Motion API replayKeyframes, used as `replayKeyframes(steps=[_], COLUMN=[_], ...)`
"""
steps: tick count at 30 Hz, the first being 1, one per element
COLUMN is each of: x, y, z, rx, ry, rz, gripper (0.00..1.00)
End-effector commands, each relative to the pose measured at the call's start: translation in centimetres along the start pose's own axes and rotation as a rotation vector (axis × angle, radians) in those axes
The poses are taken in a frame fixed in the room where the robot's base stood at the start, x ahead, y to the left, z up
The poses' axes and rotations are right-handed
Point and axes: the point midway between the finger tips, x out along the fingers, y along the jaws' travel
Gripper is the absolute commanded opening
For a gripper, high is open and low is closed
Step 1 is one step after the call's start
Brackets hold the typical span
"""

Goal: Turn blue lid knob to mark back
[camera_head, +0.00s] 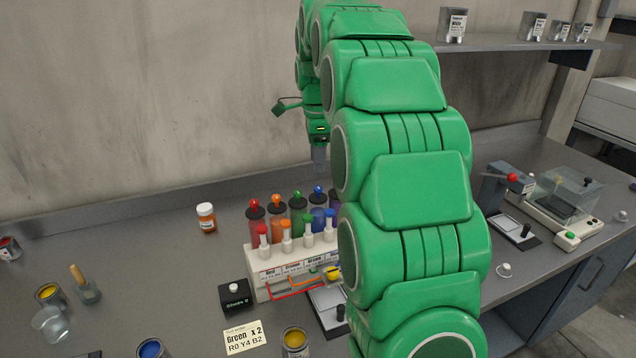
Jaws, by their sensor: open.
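The blue lid knob (318,189) stands on the dark lid of the blue paint cylinder (317,217), in the row at the back of the white dispenser (262,286). Any mark on its lid is too small to make out. My gripper (319,160) points down just above the blue knob in the picture. It holds nothing that I can see. A small gap shows between its tips and the knob, but the true distance is hard to judge. The red (256,222), orange (276,220) and green (297,212) cylinders stand to the left. A purple cylinder is mostly hidden behind my arm.
White-capped taps line the dispenser front. A black button box (236,298), a recipe card (245,337), an orange-labelled bottle (206,218) and open paint cans (295,342) stand around it. A press machine (545,205) is at the right. The wall is close behind the bench.

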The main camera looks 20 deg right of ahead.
Motion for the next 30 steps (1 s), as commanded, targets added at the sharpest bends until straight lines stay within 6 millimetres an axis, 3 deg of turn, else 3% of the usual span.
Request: replayKeyframes(steps=[18, 27, 30], x=[6.9, 7.2, 7.2], y=[0.1, 0.1, 0.1], z=[0.0, 0.0, 0.0], rx=[-0.002, -0.002, -0.002], ry=[-0.001, 0.000, 0.000], rz=[0.004, 0.001, 0.000], gripper=[0.49, 0.49, 0.35])
